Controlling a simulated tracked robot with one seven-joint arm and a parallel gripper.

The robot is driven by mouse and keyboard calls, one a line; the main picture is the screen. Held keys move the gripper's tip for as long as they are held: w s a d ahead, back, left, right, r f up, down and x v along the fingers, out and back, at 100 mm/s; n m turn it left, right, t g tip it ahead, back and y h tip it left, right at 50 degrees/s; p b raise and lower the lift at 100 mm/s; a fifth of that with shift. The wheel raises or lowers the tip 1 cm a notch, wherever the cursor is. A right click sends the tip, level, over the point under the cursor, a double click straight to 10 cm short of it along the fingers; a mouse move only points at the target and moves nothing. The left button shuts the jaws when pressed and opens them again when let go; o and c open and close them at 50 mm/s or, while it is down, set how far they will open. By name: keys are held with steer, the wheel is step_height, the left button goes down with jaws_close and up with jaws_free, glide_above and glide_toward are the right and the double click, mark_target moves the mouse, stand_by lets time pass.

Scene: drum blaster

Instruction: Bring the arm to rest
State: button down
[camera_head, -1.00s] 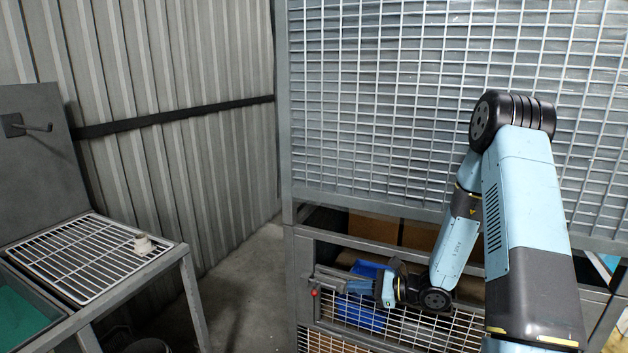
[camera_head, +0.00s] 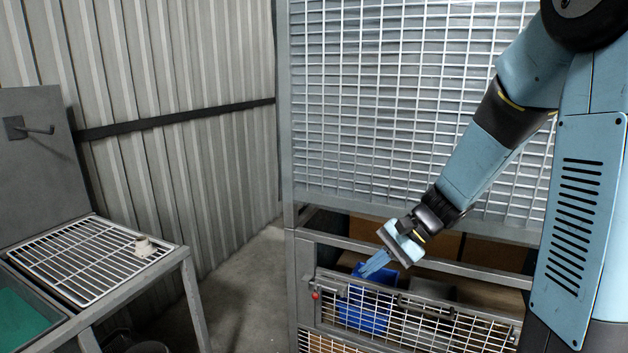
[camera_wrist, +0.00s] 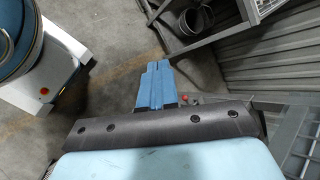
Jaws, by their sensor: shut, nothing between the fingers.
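My gripper (camera_head: 375,264) is in front of the mesh cage, above the top edge of its low mesh door, pointing down and to the left. Its blue fingers are together and hold nothing. In the wrist view the closed fingers (camera_wrist: 156,84) point away over the grey floor. My arm reaches in from the right side of the head view, bent at the elbow.
A tall mesh cage (camera_head: 400,110) fills the centre and right. A blue bin (camera_head: 366,312) sits behind its low mesh door (camera_head: 440,326). A bench with a wire rack (camera_head: 85,255) and a small whitish part (camera_head: 145,246) stands left. Floor between is clear.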

steer(key=s+d+r+n+t+h, duration=0.6)
steer(key=s+d+r+h, duration=0.3)
steer(key=s+r, duration=0.5)
steer(key=shift+s+d+r+n, duration=0.15)
steer(key=shift+d+r+n, duration=0.35)
steer(key=shift+d, duration=0.7)
